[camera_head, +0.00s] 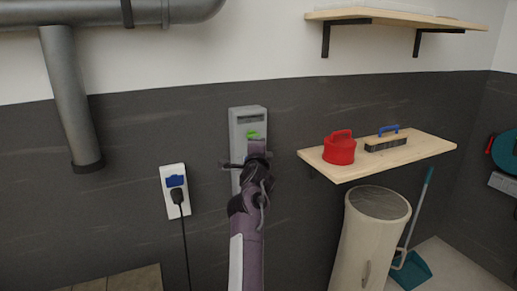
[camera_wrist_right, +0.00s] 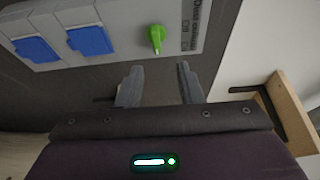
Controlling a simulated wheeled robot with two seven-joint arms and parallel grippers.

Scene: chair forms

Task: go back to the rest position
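My right gripper (camera_head: 246,163) is raised in front of a grey wall box (camera_head: 247,113) in the head view and covers its lower part. A green switch (camera_head: 252,134) on the box shows just above the gripper. In the right wrist view the two fingers of the gripper (camera_wrist_right: 159,69) are spread apart with nothing between them. The green switch (camera_wrist_right: 156,38) lies beyond the fingertips, apart from them, on the box (camera_wrist_right: 120,15) with two blue socket covers. My left gripper is in neither view.
A white socket (camera_head: 173,208) with a black plug and cord is left of my arm. A wooden shelf (camera_head: 432,145) at right holds a red container (camera_head: 339,149) and a blue-handled brush (camera_head: 386,143). Below stand a beige bin (camera_head: 367,245) and a teal dustpan (camera_head: 411,271).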

